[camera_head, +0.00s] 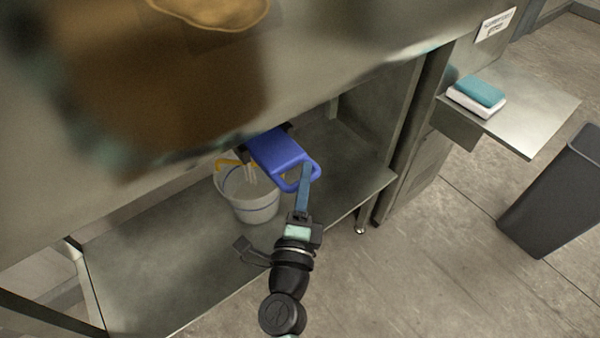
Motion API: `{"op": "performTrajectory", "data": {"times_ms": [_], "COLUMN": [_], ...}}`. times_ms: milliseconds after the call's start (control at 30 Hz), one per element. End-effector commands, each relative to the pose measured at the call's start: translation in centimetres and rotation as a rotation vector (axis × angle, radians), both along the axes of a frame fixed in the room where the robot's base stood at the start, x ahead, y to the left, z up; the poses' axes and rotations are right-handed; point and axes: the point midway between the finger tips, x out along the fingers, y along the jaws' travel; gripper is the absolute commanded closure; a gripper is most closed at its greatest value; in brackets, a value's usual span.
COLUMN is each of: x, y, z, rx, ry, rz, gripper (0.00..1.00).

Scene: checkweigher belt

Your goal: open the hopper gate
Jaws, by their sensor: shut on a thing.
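A blue gate plate (277,151) with a loop handle at its front end shows under the lower edge of the large metal hopper (330,65). Its far end is hidden beneath the hopper. My gripper (306,168) reaches up from below and is shut on the right side of the gate's loop handle. How far the gate is slid out cannot be told from this view. A white bucket (250,209) with a yellow handle stands below the gate.
A metal lower shelf (180,264) runs under the hopper. At right, a side shelf (540,114) holds a teal and white sponge-like block (478,93). A dark bin (555,195) stands on the floor. Open floor lies at lower right.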

Motion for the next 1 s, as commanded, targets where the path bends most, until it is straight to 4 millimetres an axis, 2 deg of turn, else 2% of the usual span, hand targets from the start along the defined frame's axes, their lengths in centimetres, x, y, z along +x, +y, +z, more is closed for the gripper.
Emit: {"op": "performTrajectory", "data": {"times_ms": [67, 100, 233, 533, 667, 767, 1000], "x": [0.0, 0.0, 0.0, 0.0, -0.7, -2.0, -6.5], "y": [0.0, 0.0, 0.0, 0.0, 0.1, 0.3, 1.1], "z": [0.0, 0.0, 0.0, 0.0, -0.2, -0.4, -1.2], "rx": [0.000, 0.000, 0.001, 0.001, 0.000, 0.000, 0.001], "ry": [-0.001, -0.001, -0.001, 0.000, 0.001, 0.001, 0.003], "rz": [-0.001, -0.001, -0.001, -0.001, 0.000, -0.001, -0.001], "gripper": [1.00, 0.75, 0.51, 0.50, 0.50, 0.50, 0.50]}}
